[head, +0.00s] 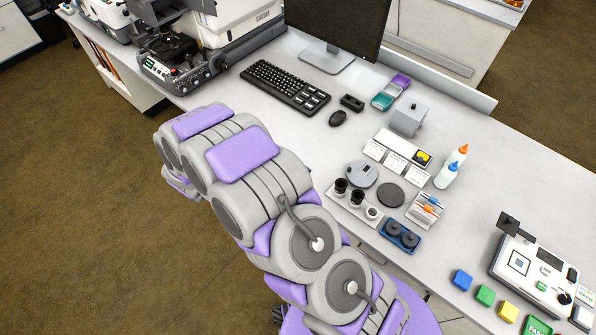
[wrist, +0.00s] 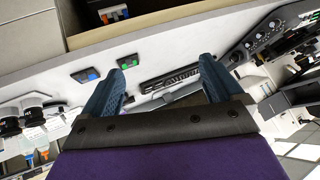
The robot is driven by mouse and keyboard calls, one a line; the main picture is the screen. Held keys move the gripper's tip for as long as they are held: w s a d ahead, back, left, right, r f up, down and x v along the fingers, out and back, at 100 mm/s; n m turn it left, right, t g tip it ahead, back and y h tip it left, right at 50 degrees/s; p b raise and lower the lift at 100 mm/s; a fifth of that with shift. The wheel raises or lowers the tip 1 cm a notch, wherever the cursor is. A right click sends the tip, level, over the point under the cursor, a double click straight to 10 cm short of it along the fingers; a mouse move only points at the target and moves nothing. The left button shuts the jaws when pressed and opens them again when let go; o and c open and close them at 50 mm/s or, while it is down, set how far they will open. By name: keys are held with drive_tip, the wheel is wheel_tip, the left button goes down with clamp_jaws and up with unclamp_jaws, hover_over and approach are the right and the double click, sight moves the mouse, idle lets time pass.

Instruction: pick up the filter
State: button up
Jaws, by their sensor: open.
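I cannot tell for sure which thing is the filter. Small round parts stand on the bench in the head view: black cylinders and a white-topped one on a white holder (head: 349,209), a dark flat disc (head: 390,194), a grey disc with a notch (head: 361,174), and a blue tray (head: 389,242) with two dark round pieces. My gripper (wrist: 163,68) shows in the wrist view with its two dark blue fingers spread apart and nothing between them. In the head view my arm hides the gripper, left of the bench's front edge and away from these parts.
The white bench (head: 480,205) also holds a keyboard (head: 285,87), a mouse (head: 338,118), a monitor (head: 335,25), bottles (head: 451,167) and a control box (head: 538,270). A microscope (head: 180,55) stands at the upper left. Brown floor left of my arm is clear.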

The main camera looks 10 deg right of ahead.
drive_tip(key=s+d+f+m+h, duration=0.2)
drive_tip(key=s+d+f+h, duration=0.55)
drive_tip(key=d, duration=0.35)
drive_tip(key=shift+h, duration=0.25)
drive_tip(key=x, duration=1.1)
drive_tip(key=shift+w+r+b, duration=0.2)
drive_tip(key=shift+b, duration=0.2)
drive_tip(key=x, duration=0.2)
drive_tip(key=b+x, duration=0.1)
drive_tip(key=x, duration=0.1)
drive_tip(key=shift+s+d+f, duration=0.15)
drive_tip(key=shift+s, duration=0.2)
drive_tip(key=shift+w+d+f, duration=0.2)
drive_tip(key=shift+w+d, duration=0.15)
drive_tip(key=shift+d, duration=0.1)
drive_tip(key=shift+c, duration=0.2)
drive_tip(key=c, duration=1.2)
